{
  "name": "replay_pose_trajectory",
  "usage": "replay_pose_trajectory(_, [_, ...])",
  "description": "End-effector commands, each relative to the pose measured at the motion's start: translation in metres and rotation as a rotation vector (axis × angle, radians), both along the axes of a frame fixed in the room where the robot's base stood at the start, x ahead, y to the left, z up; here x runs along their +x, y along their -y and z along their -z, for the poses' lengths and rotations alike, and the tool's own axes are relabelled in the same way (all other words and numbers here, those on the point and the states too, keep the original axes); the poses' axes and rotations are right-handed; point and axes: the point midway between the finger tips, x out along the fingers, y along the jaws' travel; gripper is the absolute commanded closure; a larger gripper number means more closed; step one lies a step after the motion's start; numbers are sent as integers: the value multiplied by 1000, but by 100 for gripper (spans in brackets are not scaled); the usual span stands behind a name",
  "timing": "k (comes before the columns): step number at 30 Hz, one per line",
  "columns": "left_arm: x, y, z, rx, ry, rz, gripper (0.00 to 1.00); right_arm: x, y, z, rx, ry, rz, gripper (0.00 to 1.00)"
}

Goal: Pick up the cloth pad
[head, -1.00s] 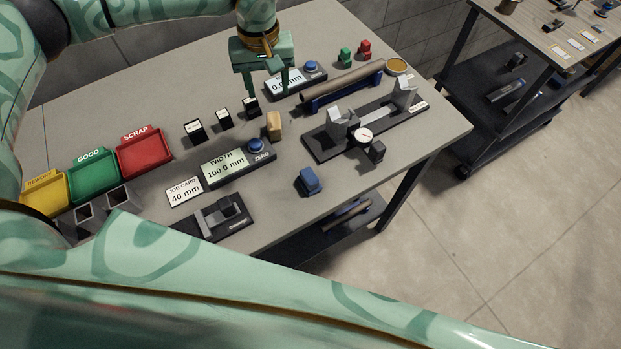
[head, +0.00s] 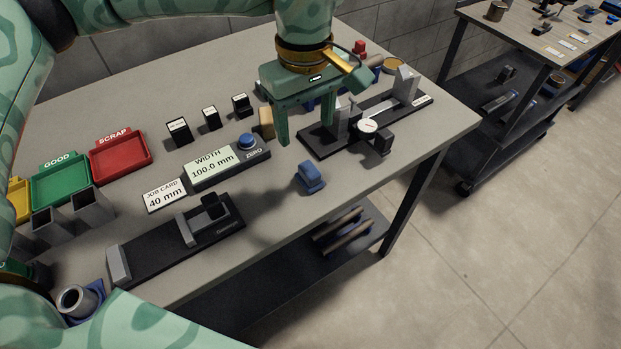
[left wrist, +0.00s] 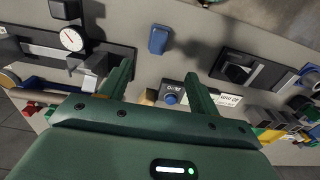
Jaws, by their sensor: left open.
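The blue pad (head: 309,178), which looks like the cloth pad, lies on the table near its front edge. It also shows in the left wrist view (left wrist: 159,40), beyond the fingertips and roughly centred between them. My left gripper (head: 306,132) is open and empty, fingers pointing down, above the table and behind the pad. It is apart from the pad; both fingers also show in the left wrist view (left wrist: 160,72). My right gripper is not in view.
A dial gauge fixture (head: 368,127) stands right of the pad. The width display (head: 214,165), a tan block (head: 266,122) and a dark slide fixture (head: 180,240) are to the left. The red scrap bin (head: 120,155) is farther left. The table around the pad is clear.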

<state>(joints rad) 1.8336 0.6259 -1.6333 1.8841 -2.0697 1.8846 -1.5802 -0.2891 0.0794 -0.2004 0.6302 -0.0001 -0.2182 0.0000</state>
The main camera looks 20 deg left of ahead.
Motion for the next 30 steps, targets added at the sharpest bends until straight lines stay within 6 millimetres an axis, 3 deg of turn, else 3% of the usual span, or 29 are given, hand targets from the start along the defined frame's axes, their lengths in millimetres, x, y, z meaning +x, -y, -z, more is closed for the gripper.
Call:
replay_pose_trajectory(1, [0, 0, 19, 0, -8, 1, 38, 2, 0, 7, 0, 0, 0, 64])
replay_pose_trajectory(7, [0, 0, 61, -1, -6, 1, 38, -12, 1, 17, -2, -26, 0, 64])
replay_pose_trajectory(16, [1, 2, 83, -1, -2, 2, 38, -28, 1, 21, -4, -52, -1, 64])
replay_pose_trajectory(24, [1, 6, 125, 0, -4, 2, 38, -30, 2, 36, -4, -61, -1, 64])
replay_pose_trajectory(30, [1, 6, 124, -1, 1, 2, 38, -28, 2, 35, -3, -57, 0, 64])
